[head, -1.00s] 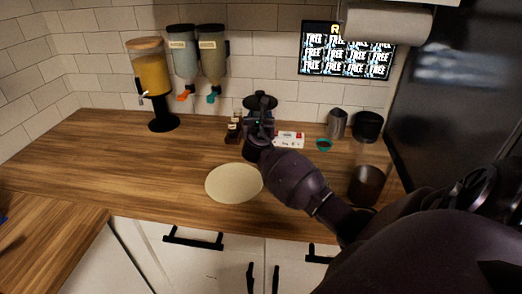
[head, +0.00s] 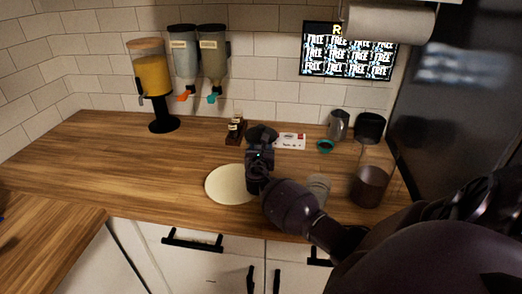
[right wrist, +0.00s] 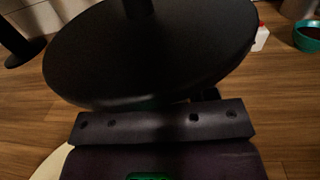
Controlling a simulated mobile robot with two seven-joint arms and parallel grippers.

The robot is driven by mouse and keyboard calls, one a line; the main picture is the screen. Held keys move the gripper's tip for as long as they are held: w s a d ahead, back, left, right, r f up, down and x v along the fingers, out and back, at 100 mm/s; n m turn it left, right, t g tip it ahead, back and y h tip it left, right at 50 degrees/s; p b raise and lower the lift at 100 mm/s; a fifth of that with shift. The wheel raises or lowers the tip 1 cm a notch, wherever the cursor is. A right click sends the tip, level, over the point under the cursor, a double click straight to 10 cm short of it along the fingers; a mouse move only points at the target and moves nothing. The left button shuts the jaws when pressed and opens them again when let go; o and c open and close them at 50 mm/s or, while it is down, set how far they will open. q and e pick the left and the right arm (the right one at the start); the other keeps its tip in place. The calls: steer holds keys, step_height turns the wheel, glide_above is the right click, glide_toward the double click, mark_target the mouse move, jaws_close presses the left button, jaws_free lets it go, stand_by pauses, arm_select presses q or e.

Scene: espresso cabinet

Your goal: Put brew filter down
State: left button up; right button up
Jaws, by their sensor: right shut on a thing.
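My right gripper (head: 259,152) is over the counter, beside the right edge of a pale round disc (head: 228,184). It is shut on a black round piece (head: 262,131), which I take to be the brew filter. In the right wrist view this black piece (right wrist: 150,55) is a wide, tilted disc with a short post on top. It hides the fingertips. I cannot tell whether it touches the counter. My left gripper is not in view.
A small white box (head: 291,141), a teal-rimmed bowl (head: 325,146) and a metal jug (head: 338,125) stand at the back right. A dark-filled glass vessel (head: 369,187) and a greyish cup (head: 319,188) stand nearer. The counter's left-middle (head: 110,165) is clear.

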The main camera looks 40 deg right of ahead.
steer(key=o, duration=0.5)
steer(key=shift+f, duration=0.1)
steer(key=o, duration=0.5)
steer(key=shift+c, duration=0.2)
